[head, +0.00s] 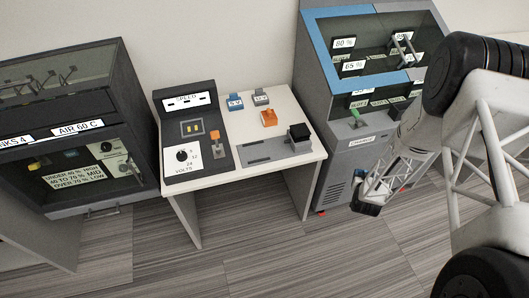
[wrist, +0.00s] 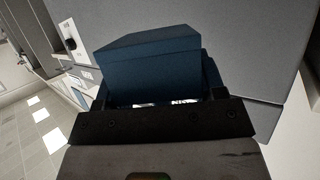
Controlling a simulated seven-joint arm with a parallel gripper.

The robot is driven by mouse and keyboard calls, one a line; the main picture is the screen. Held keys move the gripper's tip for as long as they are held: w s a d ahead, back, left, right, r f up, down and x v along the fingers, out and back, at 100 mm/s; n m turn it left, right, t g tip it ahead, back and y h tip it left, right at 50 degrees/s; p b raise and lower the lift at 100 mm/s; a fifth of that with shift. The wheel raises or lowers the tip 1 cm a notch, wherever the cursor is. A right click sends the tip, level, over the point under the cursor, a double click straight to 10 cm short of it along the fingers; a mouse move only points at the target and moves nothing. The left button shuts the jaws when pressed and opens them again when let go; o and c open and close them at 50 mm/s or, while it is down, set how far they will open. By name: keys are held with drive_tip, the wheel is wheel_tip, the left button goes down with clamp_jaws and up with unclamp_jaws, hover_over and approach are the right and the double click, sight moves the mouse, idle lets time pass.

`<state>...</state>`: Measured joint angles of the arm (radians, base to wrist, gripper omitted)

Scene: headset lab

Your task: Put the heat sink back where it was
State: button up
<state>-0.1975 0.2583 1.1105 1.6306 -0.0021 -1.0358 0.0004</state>
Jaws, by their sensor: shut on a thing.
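My gripper (head: 368,198) hangs at the lower right of the table, in front of the grey cabinet with the blue frame. In the wrist view, my gripper (wrist: 152,100) is shut on a dark blue block (wrist: 150,62), which fills the space between the fingers. Its lower part is hidden by the gripper, and I cannot tell whether it is the heat sink. On the white table (head: 262,103) stand a blue piece (head: 235,102), a grey piece (head: 261,97) and an orange piece (head: 269,118). A black block (head: 299,132) sits at the right end of a grey plate (head: 262,152).
A dark cabinet (head: 82,130) with glass windows and labels stands at the left. A control panel (head: 190,130) with a dial and orange-topped lever stands on the table's left. The blue-framed cabinet (head: 330,110) has a green-topped lever (head: 356,116). Floor in front of the table is clear.

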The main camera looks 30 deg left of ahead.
drive_tip(key=s+a+r+n+g+y, duration=0.1)
drive_tip(key=s+a+r+n+y, duration=0.1)
drive_tip(key=s+a+r, duration=0.3)
drive_tip(key=s+a+r+n+g+y, duration=0.1)
drive_tip(key=s+a+r, duration=0.5)
drive_tip(key=s+a, duration=0.7)
drive_tip(key=s+a+r+n+g+y, duration=0.1)
drive_tip(key=s+a+r+n+y, duration=0.2)
drive_tip(key=s+a, duration=0.6)
drive_tip(key=shift+a+r+n+g+y, duration=0.45)
drive_tip(key=shift+a+r, duration=0.9)
drive_tip(key=shift+a, duration=0.85)
drive_tip(key=shift+a, duration=0.1)
drive_tip(key=w+a, duration=0.3)
drive_tip(key=w+a+f, duration=0.1)
drive_tip(key=w+a, duration=0.5)
drive_tip(key=w, duration=0.1)
drive_tip(key=shift+a+f, duration=0.2)
drive_tip(key=shift+a, duration=0.2)
drive_tip(key=shift+w, duration=0.1)
